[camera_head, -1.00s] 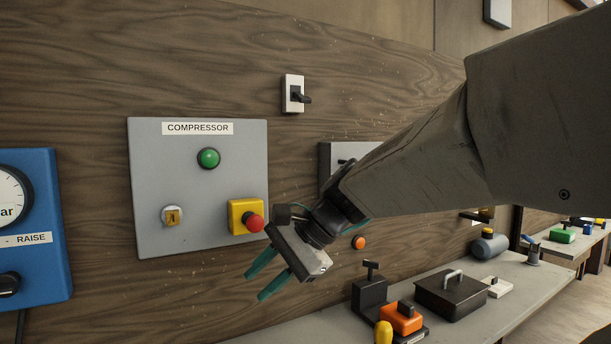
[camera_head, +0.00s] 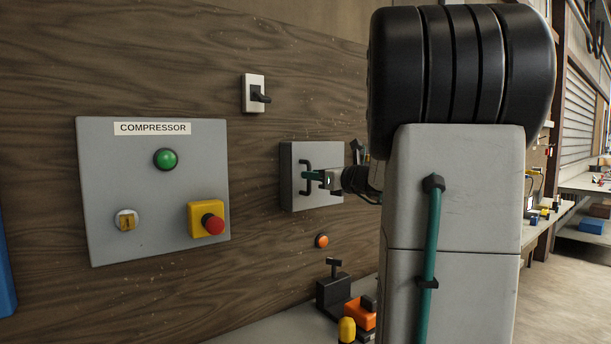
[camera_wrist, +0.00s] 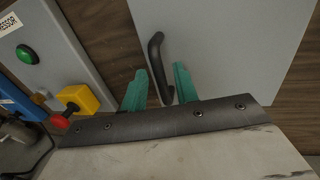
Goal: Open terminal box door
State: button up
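The terminal box (camera_head: 325,192) is a grey box on the wooden wall, right of the compressor panel. Its door faces me and looks shut. A dark upright bar handle (camera_head: 304,184) sits on the door. My gripper (camera_head: 308,175) is at the handle, its green fingers pointing at the door. In the wrist view the handle (camera_wrist: 155,52) shows between the two spread fingertips (camera_wrist: 160,69), with gaps on both sides. I cannot tell whether either finger touches it. My arm hides the area right of the box.
The compressor panel (camera_head: 100,180) has a green button, a yellow selector and a red emergency button (camera_head: 212,224) on a yellow block. A toggle switch (camera_head: 254,94) is above the box. An orange button (camera_head: 321,240) is below, above a bench with small devices.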

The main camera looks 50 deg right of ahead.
jog(key=shift+w, duration=1.25)
grip_shut()
jog(key=shift+s, duration=0.1)
